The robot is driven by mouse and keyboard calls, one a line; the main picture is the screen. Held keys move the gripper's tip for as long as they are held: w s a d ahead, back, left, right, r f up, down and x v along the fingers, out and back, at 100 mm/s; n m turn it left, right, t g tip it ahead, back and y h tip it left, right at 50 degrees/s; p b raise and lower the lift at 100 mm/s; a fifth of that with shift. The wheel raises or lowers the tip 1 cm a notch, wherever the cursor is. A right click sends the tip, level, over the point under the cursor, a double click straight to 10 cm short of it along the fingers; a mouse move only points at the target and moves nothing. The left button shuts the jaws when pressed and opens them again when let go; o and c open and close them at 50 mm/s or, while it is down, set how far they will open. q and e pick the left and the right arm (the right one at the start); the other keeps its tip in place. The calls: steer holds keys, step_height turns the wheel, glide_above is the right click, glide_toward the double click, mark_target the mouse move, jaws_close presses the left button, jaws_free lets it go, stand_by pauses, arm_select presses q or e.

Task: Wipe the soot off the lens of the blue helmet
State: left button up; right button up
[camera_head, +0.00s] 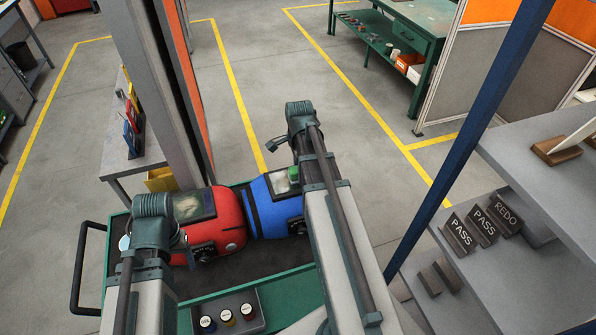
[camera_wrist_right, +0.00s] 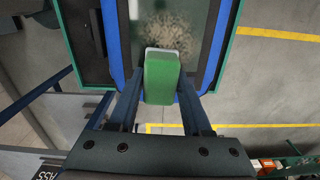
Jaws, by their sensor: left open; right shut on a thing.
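The blue helmet (camera_head: 268,211) lies on the green cart, its lens facing up. In the right wrist view the lens (camera_wrist_right: 207,35) sits in a blue frame, with a brown speckled soot patch (camera_wrist_right: 172,32) on it. My right gripper (camera_wrist_right: 160,100) is shut on a green block (camera_wrist_right: 161,78) with a pale front edge. The block is over the lens, its edge at the near side of the soot; contact is unclear. It also shows in the head view (camera_head: 294,174). My left gripper (camera_head: 150,248) is open beside the red helmet, its fingers mostly hidden.
The red helmet (camera_head: 228,222) lies left of the blue one. A holder with several small jars (camera_head: 228,316) is at the cart's front. A grey rack (camera_head: 535,165) with PASS and REDO signs stands right, behind a blue post (camera_head: 465,150). A pillar (camera_head: 160,90) rises at left.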

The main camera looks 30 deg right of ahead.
mark_target(287, 179)
steer(key=shift+w+a+f, duration=0.1)
steer(key=shift+w+a, duration=0.1)
steer(key=shift+a, duration=0.85)
steer(key=shift+w+a, duration=0.2)
steer(key=shift+a, duration=0.8)
steer(key=shift+w+a, duration=0.25)
steer(key=shift+a, duration=0.7)
steer(key=shift+w+a, duration=0.25)
steer(key=shift+a, duration=0.7)
steer(key=shift+w+d, duration=0.15)
steer(key=shift+w, duration=0.4)
steer(key=shift+d, duration=0.15)
steer(key=shift+d, duration=0.45)
steer(key=shift+s+d, duration=0.2)
steer(key=shift+d, duration=0.55)
steer(key=shift+s+d, duration=0.2)
steer(key=shift+d, duration=0.5)
steer(key=shift+d, duration=0.1)
